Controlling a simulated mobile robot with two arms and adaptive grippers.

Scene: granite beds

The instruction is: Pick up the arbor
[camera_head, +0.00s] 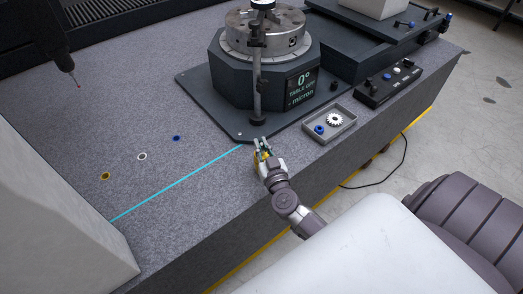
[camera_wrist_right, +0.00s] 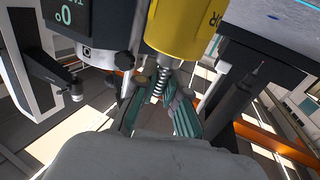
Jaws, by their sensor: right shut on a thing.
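My right gripper (camera_head: 262,149) is low over the front edge of the granite bed (camera_head: 200,215), just in front of the rotary table's base plate. In the head view the gripper hides most of the piece. My left gripper is not in view.
A grey tray (camera_head: 330,125) with a white gear and a blue ring lies to the right, a control box (camera_head: 389,84) beyond. A dark probe (camera_head: 68,62) hangs upper left.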

